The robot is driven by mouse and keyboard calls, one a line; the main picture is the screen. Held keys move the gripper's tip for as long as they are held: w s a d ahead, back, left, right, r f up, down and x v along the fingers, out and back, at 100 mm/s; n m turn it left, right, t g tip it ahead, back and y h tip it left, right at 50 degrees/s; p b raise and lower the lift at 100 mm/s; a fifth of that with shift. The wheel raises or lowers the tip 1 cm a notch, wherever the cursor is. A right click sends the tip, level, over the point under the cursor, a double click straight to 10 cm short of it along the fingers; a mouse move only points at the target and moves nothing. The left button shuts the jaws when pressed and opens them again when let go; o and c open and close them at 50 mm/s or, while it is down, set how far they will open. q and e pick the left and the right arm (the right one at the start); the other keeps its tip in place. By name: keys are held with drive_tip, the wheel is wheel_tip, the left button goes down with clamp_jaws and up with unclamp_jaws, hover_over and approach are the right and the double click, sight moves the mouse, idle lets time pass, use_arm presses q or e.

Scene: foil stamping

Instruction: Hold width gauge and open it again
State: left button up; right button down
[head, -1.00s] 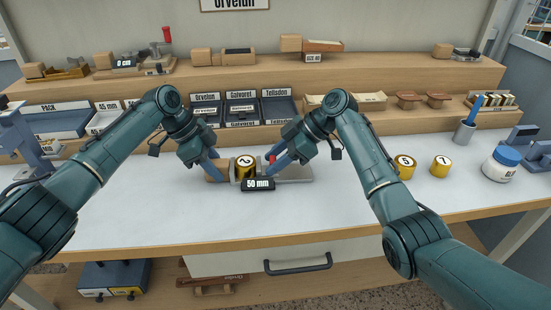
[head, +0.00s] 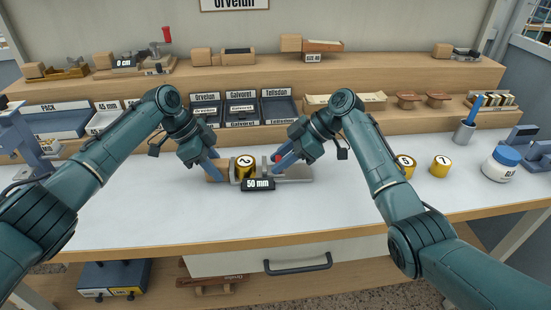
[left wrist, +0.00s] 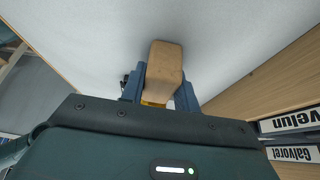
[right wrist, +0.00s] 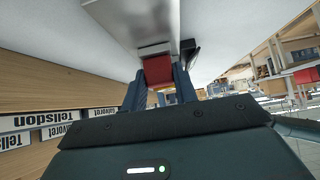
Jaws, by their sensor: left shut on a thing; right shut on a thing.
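The width gauge (head: 300,174) lies on the white bench top, with a black label (head: 258,184) reading 50 mm at its front. A gold roll (head: 245,161) marked 2 stands upright between its jaws. My left gripper (head: 217,171) is shut on the gauge's wooden grip at its left end; this wooden block (left wrist: 164,72) shows between the fingers in the left wrist view. My right gripper (head: 280,163) is shut on the gauge's red grip (right wrist: 157,70) on the sliding jaw. A gap shows between the roll and that jaw. My fingers partly hide both grips.
Two more gold rolls, one marked 5 (head: 404,166) and one marked 7 (head: 440,166), stand to the right. A white jar (head: 500,168) with a blue lid is further right. Labelled trays (head: 241,108) line the shelf behind. The front of the bench is clear.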

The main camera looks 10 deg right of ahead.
drive_tip(key=shift+d, duration=0.4)
drive_tip(key=c, duration=1.4)
unclamp_jaws()
drive_tip(key=shift+o, duration=0.2)
drive_tip(key=shift+r, duration=0.1)
drive_tip(key=v, duration=1.2)
use_arm(q)
drive_tip(key=o, duration=1.1)
drive_tip(key=shift+c, duration=0.2)
drive_tip(key=shift+r, duration=0.1)
